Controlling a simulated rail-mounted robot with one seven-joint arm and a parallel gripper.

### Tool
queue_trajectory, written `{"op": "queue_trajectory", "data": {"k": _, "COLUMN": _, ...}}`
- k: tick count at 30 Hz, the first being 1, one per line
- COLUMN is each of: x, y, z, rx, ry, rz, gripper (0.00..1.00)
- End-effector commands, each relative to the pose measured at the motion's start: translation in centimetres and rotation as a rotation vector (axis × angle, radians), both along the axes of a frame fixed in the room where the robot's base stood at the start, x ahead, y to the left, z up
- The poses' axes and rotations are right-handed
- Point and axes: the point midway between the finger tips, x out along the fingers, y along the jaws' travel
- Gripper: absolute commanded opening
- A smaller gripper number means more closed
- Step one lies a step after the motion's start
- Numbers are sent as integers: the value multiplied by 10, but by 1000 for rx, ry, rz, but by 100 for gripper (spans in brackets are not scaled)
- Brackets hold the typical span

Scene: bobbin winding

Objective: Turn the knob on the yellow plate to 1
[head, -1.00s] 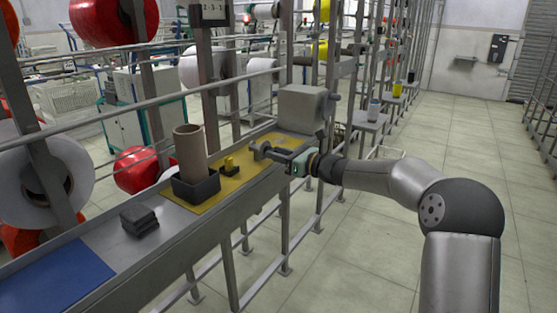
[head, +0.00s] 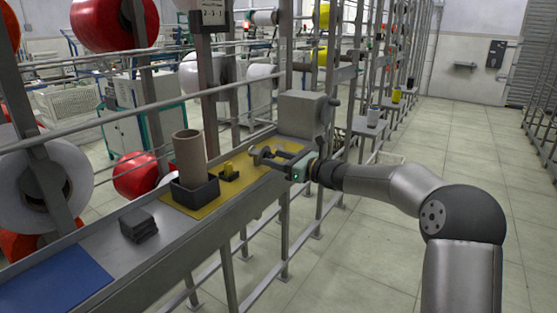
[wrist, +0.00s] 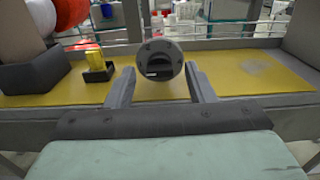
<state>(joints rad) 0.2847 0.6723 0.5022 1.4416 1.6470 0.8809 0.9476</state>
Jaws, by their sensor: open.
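The yellow plate (head: 208,205) lies on the grey rail shelf. A grey round knob (head: 259,154) stands at its far part, in front of my gripper (head: 268,157). In the wrist view the knob (wrist: 160,50) shows as a grey disc with a dark recessed face and a small light mark; any numbers are too small to read. My gripper (wrist: 160,82) is open, with one finger on each side below the knob. I cannot tell whether the fingers touch it.
A brown tube (head: 188,155) stands in a dark box (head: 196,192) on the plate. A small yellow piece (head: 228,169) sits in a black holder beside it. A grey box (head: 302,114) stands behind the knob.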

Motion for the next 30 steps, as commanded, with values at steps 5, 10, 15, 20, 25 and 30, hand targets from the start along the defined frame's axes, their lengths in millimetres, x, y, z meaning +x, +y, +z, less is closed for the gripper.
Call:
{"op": "queue_trajectory", "data": {"k": 5, "x": -9, "y": -18, "z": 0, "rx": -1, "ry": 0, "rz": -4, "gripper": 49}}
{"op": "queue_trajectory", "data": {"k": 10, "x": -28, "y": -52, "z": 0, "rx": -2, "ry": 0, "rz": -6, "gripper": 49}}
{"op": "queue_trajectory", "data": {"k": 15, "x": -49, "y": -89, "z": 0, "rx": -2, "ry": 1, "rz": -5, "gripper": 49}}
{"op": "queue_trajectory", "data": {"k": 20, "x": -66, "y": -120, "z": 1, "rx": -1, "ry": 0, "rz": -4, "gripper": 49}}
{"op": "queue_trajectory", "data": {"k": 25, "x": -79, "y": -142, "z": 0, "rx": -1, "ry": 0, "rz": -3, "gripper": 49}}
{"op": "queue_trajectory", "data": {"k": 30, "x": -84, "y": -151, "z": 0, "rx": -1, "ry": 0, "rz": -2, "gripper": 49}}
